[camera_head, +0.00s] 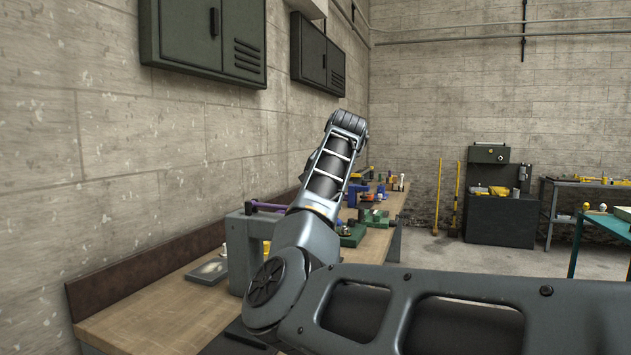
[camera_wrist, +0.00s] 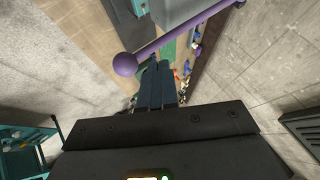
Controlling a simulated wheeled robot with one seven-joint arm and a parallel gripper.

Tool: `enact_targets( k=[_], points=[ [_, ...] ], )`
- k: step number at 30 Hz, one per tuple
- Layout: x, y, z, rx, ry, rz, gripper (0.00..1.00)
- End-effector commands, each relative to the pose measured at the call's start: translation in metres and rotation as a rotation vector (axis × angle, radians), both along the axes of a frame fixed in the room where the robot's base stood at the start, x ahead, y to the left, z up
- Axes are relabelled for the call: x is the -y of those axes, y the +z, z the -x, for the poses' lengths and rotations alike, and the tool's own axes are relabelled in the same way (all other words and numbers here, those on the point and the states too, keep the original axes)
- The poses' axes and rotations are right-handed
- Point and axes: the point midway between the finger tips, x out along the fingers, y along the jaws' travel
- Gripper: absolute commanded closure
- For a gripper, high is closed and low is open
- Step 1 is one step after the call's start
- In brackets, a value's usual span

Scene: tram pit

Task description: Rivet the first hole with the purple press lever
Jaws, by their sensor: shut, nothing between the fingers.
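The purple press lever (camera_head: 268,206) sticks out at the top of a grey press (camera_head: 238,235) on the wooden bench. In the wrist view the lever (camera_wrist: 185,34) runs diagonally, with a round purple knob (camera_wrist: 125,64) at its near end. My gripper (camera_wrist: 157,66) is shut and empty. Its fingertips are close to the lever bar, just right of the knob; I cannot tell whether they touch it. In the head view my arm hides the gripper and part of the press. The hole to be riveted cannot be made out.
The bench (camera_head: 150,318) runs along the left wall. A shallow grey tray (camera_head: 208,269) lies left of the press. Green (camera_head: 352,235) and blue (camera_head: 357,194) fixtures stand farther along. Dark cabinets (camera_head: 203,40) hang above. A black cabinet (camera_head: 500,218) stands at the back.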

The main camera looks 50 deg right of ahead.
Motion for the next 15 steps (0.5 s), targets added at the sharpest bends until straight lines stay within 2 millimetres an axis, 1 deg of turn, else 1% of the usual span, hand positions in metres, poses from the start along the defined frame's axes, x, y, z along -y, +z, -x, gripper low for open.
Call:
enact_targets(
  k=[1, 2, 9, 15],
  points=[
    [-0.002, 0.015, -0.002, 0.001, 0.001, 0.003, 1.00],
    [-0.003, 0.012, 0.005, 0.004, -0.003, 0.004, 1.00],
    [-0.018, 0.047, 0.041, 0.007, -0.002, 0.006, 1.00],
    [-0.027, 0.067, 0.060, 0.008, -0.001, 0.006, 1.00]
  ],
)
